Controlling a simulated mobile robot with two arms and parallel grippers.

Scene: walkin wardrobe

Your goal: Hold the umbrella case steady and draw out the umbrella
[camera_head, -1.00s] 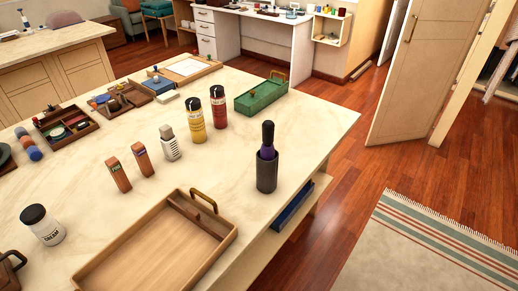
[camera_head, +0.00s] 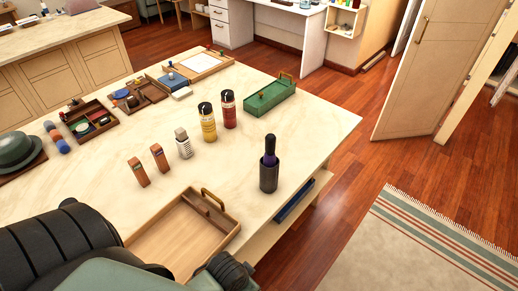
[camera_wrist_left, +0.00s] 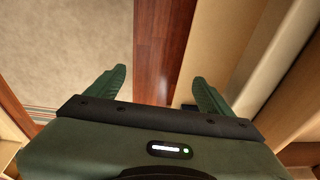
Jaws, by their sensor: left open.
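The umbrella case (camera_head: 268,178) is a dark grey cylinder standing upright on the cream counter near its right edge. The purple umbrella (camera_head: 270,157) sits inside it, with its dark handle (camera_head: 270,143) sticking up. My left arm comes in at the lower left of the head view, and its gripper is out of that view. In the left wrist view my left gripper (camera_wrist_left: 160,88) is open, with two green fingers spread apart and nothing between them. The case and umbrella do not show in the wrist view. My right gripper is not in view.
A wooden tray (camera_head: 137,246) lies in front of the case, partly behind my arm. Two spice boxes, a white bottle (camera_head: 183,143), a yellow jar (camera_head: 208,124), a red jar (camera_head: 228,110) and a green tray (camera_head: 287,94) stand behind it. The floor (camera_head: 345,180) to the right is clear.

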